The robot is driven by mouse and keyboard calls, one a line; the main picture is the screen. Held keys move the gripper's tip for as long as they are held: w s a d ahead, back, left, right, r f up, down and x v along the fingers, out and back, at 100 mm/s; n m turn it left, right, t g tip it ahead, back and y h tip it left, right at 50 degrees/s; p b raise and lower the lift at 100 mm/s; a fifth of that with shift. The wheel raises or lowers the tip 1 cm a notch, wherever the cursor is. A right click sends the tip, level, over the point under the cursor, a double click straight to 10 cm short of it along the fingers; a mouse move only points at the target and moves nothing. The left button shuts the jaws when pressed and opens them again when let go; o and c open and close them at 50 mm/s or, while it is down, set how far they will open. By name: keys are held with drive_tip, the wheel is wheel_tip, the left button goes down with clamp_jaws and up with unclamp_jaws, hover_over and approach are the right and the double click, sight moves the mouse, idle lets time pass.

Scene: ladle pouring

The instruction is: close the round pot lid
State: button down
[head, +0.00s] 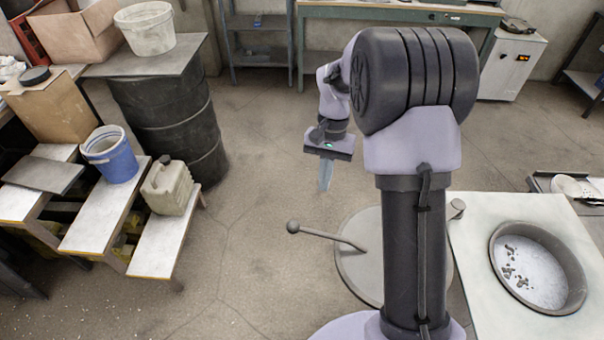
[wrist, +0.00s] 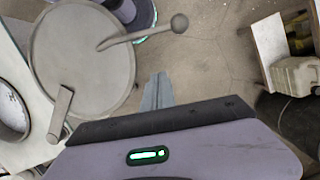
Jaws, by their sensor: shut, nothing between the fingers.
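The round grey lid (head: 352,262) lies swung out beside the pot, partly hidden behind my arm column. A bar handle with a ball knob (head: 293,227) sticks out from it to the left. In the wrist view the lid (wrist: 75,70) and the knob (wrist: 180,23) show whole. The round pot (head: 497,262) is uncovered in the white top and holds pale material with dark lumps. Its rim also shows at the wrist view's left edge (wrist: 22,97). My gripper (head: 325,187) is shut and empty, above and beyond the knob; its fingers (wrist: 158,88) point down, apart from the lid.
A short grey post (head: 457,208) stands between lid and pot. White steps (head: 95,222) with a blue bucket (head: 110,154) and a jerrycan (head: 167,188) stand at left, before a black drum (head: 165,115). The floor between the steps and lid is clear.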

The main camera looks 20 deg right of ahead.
drive_tip(key=s+a+f+b, duration=0.3)
drive_tip(key=s+f+b, duration=0.1)
drive_tip(key=f, duration=0.3)
drive_tip(key=shift+s+f, duration=0.3)
drive_tip(key=shift+s, duration=0.6)
drive_tip(key=shift+s, duration=0.1)
